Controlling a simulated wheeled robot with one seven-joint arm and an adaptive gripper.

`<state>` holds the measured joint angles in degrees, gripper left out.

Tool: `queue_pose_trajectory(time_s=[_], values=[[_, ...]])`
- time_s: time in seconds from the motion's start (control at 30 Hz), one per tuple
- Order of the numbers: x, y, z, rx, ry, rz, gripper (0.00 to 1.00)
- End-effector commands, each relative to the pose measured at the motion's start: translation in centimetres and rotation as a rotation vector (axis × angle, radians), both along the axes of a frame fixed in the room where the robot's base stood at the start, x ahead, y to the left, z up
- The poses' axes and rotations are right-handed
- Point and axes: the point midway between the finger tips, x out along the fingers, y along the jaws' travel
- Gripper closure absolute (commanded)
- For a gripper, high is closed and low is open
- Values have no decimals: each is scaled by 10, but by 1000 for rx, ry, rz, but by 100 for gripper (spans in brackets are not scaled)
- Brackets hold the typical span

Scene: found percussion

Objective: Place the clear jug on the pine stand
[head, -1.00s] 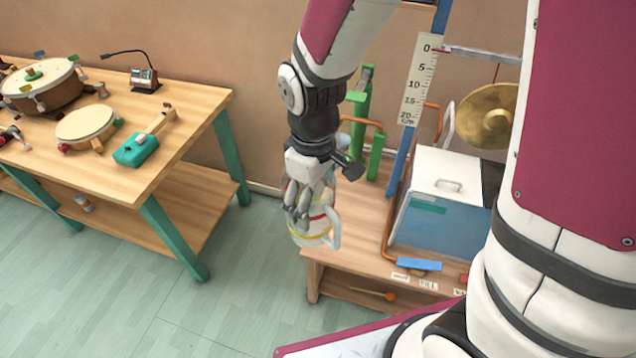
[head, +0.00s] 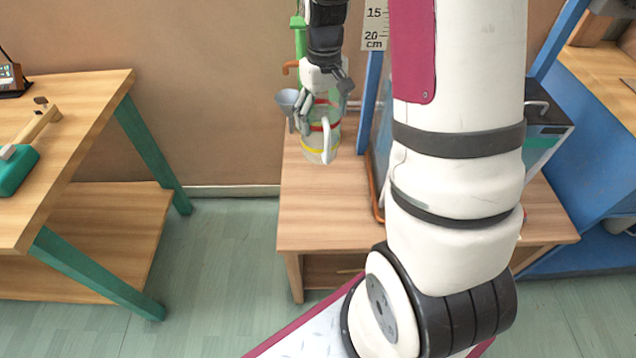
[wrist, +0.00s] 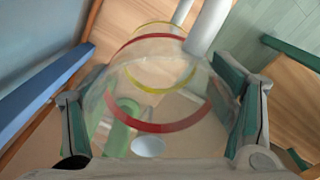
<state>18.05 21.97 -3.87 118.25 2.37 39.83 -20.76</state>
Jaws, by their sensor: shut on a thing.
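The clear jug (head: 321,150) has red and yellow bands and a pale handle. It is upright, and my gripper (head: 321,108) is shut on its upper part from above. In the wrist view the jug (wrist: 150,125) lies between the two fingers of my gripper (wrist: 165,100). The pine stand (head: 318,212) looks to be the low wooden table with a lower shelf. The jug appears over its back left part; I cannot tell the gap below. My arm hides much of the stand's middle.
A grey funnel (head: 287,99) and a green upright (head: 299,38) are close left of the jug. A blue post (head: 369,95) and copper pipe (head: 374,195) stand to its right. A workbench (head: 85,125) is at left, a blue cabinet (head: 600,165) at right. The stand's front left top is clear.

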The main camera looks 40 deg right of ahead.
Motion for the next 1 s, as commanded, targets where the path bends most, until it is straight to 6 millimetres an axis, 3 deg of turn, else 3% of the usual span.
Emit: queue_pose_trajectory(time_s=[0.03, 0.1, 0.3, 0.43, 0.7, 1.0], values=[[3, -14, -15, 0, -1, -37, 65], [4, -30, -24, -1, -1, -77, 65], [3, -56, -37, -1, -1, -145, 65], [3, -60, -50, -1, 1, -156, 65], [3, -60, -94, -1, 1, -154, 65], [2, -59, -120, -1, 2, -154, 65]])
